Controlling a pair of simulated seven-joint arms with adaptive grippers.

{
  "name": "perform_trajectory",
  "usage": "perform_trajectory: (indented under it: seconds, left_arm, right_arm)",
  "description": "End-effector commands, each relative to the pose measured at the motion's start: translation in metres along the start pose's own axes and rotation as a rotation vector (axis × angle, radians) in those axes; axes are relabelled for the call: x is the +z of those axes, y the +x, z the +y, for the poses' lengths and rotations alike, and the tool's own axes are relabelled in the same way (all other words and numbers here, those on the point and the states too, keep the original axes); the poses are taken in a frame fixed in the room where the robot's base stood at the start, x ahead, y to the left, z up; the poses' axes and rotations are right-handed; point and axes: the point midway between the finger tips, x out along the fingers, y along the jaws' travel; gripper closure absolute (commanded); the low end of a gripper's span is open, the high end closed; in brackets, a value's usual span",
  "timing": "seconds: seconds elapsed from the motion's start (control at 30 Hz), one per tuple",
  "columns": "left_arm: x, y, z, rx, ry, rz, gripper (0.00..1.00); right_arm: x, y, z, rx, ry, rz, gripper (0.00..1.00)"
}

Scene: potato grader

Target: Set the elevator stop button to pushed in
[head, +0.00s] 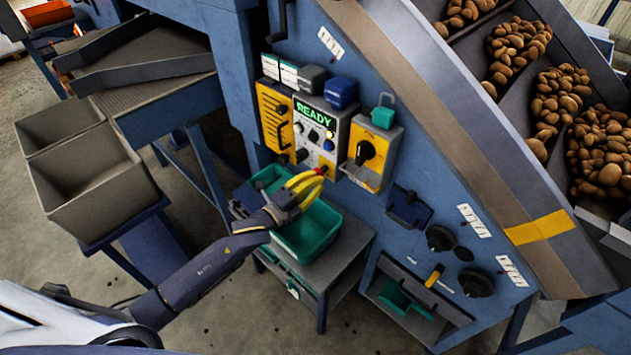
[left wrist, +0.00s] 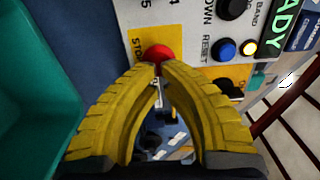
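The red stop button (left wrist: 157,53) sits on a yellow plate marked STOP in the left wrist view. In the head view only a bit of red (head: 321,170) shows at the tips of my left gripper (head: 318,174). My left gripper (left wrist: 159,68) has yellow ribbed fingers, bowed apart lower down, with their tips together. The tips are at the lower edge of the button and cover part of it. I cannot tell whether they touch it, or how deep the button sits. My right gripper is in neither view.
The control panel (head: 338,124) carries a green READY display (head: 314,113), a blue button (left wrist: 224,49) and a lit one (left wrist: 249,47). A black rotary switch (head: 365,152) is to its right. A green bin (head: 318,243) stands below the gripper. Grey crates (head: 92,180) stand left.

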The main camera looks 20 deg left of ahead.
Motion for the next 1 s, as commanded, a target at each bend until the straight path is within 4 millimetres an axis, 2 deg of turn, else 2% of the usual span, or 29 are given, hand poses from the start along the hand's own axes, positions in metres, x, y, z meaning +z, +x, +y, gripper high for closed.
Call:
perform_trajectory:
  seconds: [0.33, 0.6, 1.0]
  left_arm:
    - [0.0, 0.002, 0.0, 0.0, 0.0, 0.0, 1.0]
    - [0.0, 0.021, 0.001, 0.0, 0.001, 0.0, 1.0]
    - [-0.001, 0.018, 0.001, 0.001, 0.0, 0.001, 1.0]
  right_arm:
    - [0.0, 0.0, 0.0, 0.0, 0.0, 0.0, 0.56]
    - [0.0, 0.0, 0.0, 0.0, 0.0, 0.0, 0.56]
    - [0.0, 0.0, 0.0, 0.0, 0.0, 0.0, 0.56]
